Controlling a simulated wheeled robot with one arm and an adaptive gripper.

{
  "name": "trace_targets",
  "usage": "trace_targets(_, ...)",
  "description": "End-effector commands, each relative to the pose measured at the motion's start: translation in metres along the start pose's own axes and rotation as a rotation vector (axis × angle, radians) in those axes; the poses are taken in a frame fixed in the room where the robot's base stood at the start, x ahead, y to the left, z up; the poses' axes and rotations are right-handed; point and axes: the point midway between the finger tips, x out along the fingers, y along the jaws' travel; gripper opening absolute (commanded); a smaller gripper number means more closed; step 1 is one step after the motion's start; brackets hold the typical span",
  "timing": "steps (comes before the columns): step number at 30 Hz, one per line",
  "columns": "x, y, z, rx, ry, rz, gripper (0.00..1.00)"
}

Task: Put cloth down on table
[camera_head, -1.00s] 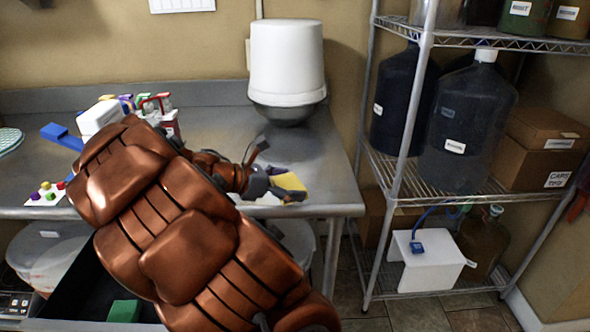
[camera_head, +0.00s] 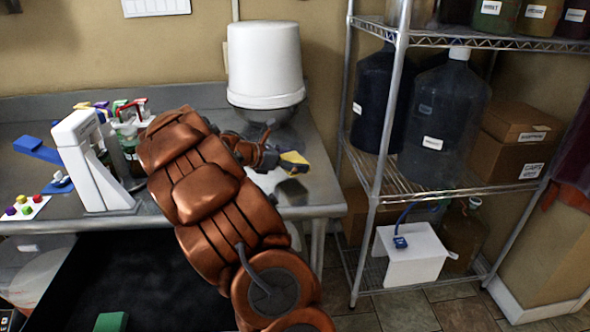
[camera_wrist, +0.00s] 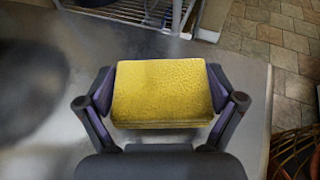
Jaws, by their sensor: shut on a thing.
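The cloth is a yellow folded block (camera_wrist: 162,92). It sits between the two dark fingers of my gripper (camera_wrist: 161,104) in the wrist view, with a finger touching each side. In the head view my gripper (camera_head: 284,162) is over the right end of the steel table (camera_head: 318,182), and a yellow bit of the cloth (camera_head: 294,158) shows at its tip. A dark reflection lies on the table below it. I cannot tell how large the gap between cloth and table is.
A white bucket (camera_head: 264,60) stands upturned on a metal bowl at the back of the table. A white stand (camera_head: 92,160) and bottles are left of my arm. A wire shelf (camera_head: 432,180) with jugs and boxes stands right of the table. The table's front right corner is bare.

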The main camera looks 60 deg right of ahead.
Motion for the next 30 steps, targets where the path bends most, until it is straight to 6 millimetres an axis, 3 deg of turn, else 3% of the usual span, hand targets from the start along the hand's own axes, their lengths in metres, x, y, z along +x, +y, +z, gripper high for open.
trace_targets(4, 0.004, 0.002, -0.004, -0.001, -0.001, 0.0, 0.66)
trace_targets(12, 0.015, 0.0, -0.03, 0.0, -0.003, -0.002, 0.66)
trace_targets(23, 0.015, 0.001, -0.034, 0.001, -0.001, 0.0, 0.66)
trace_targets(24, 0.015, 0.001, -0.034, 0.002, -0.001, 0.0, 0.96)
trace_targets(30, 0.015, 0.001, -0.034, 0.002, -0.001, 0.0, 1.0)
